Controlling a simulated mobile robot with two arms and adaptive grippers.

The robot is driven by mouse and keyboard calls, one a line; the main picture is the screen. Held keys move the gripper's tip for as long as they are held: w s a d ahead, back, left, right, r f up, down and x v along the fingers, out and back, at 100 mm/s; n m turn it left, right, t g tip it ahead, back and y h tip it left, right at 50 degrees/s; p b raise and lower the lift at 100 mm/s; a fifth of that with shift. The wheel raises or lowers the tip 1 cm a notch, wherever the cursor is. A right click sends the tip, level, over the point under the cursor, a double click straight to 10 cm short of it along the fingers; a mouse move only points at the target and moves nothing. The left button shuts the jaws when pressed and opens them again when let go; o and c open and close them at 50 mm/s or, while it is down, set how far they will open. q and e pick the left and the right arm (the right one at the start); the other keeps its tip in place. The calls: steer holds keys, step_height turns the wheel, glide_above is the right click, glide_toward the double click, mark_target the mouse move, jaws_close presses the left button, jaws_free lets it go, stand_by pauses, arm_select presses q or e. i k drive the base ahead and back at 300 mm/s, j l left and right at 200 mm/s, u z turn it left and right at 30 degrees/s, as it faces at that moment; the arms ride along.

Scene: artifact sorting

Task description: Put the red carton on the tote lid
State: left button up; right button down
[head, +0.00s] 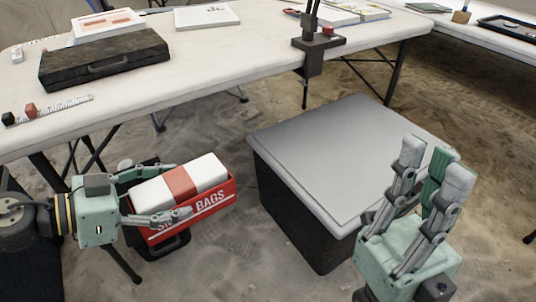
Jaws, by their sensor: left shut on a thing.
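The red carton (213,201) has white lettering with "BAGS" readable, and a white block with a red band shows at its top. My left gripper (165,193) is shut on it from the left, with one finger on the near side and one on the far side. The carton is left of the tote and apart from it. The tote lid (330,150) is a flat grey top on a black tote (290,205), and its visible surface is bare. My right gripper (425,170) is at the lid's right front, fingers pointing up, holding nothing visible.
A long white table (200,75) runs behind, with a black case (105,58), a scale bar (55,108) and papers on it. A clamp stand (318,50) sits at its front edge. A second table stands at the back right. Sandy floor lies between carton and tote.

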mark_target(374, 156)
steer(key=i+l, duration=0.15)
steer(key=l, duration=0.2)
steer(key=i+l, duration=0.1)
steer(key=l, duration=0.25)
steer(key=i+l, duration=0.15)
steer(key=l, duration=0.25)
steer(key=i+l, duration=0.1)
steer(key=l, duration=0.25)
steer(key=i+l, duration=0.15)
steer(key=l, duration=0.2)
steer(key=i+l, duration=0.1)
steer(key=l, duration=0.25)
steer(key=i+l, duration=0.15)
steer(key=l, duration=0.2)
